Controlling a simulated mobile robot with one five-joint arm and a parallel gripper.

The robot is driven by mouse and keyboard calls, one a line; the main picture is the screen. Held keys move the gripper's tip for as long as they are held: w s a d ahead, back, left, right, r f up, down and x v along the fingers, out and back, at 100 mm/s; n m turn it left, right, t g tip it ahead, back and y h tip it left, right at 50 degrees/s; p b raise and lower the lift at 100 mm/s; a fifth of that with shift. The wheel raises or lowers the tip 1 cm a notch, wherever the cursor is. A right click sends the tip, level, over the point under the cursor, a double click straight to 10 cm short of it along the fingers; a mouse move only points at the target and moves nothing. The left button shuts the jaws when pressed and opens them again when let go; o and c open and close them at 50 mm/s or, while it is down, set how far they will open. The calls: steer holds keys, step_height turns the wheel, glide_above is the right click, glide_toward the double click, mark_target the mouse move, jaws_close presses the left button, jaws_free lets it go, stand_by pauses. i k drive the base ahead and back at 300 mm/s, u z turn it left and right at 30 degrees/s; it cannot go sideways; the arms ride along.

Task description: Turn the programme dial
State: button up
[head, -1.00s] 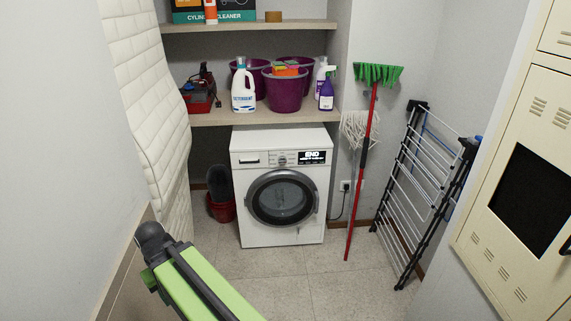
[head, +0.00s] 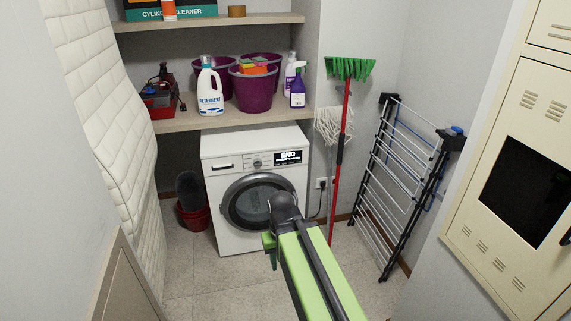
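The white washing machine (head: 212,200) stands under the lower shelf in the head view. Its programme dial (head: 257,163) is a small round knob at the middle of the top panel, left of the dark display (head: 288,158). The dial is too small for its setting to be read. My green and dark arm reaches up from the bottom of the picture, and its dark rounded joint covers the right part of the machine's round door (head: 240,203). The dial is uncovered.
Cream lockers (head: 490,235) line the right side. Some floor in front is clear.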

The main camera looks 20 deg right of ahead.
mark_target(258, 163)
steer(key=z, duration=0.05)
steer(key=i, duration=0.95)
steer(key=u, duration=1.75)
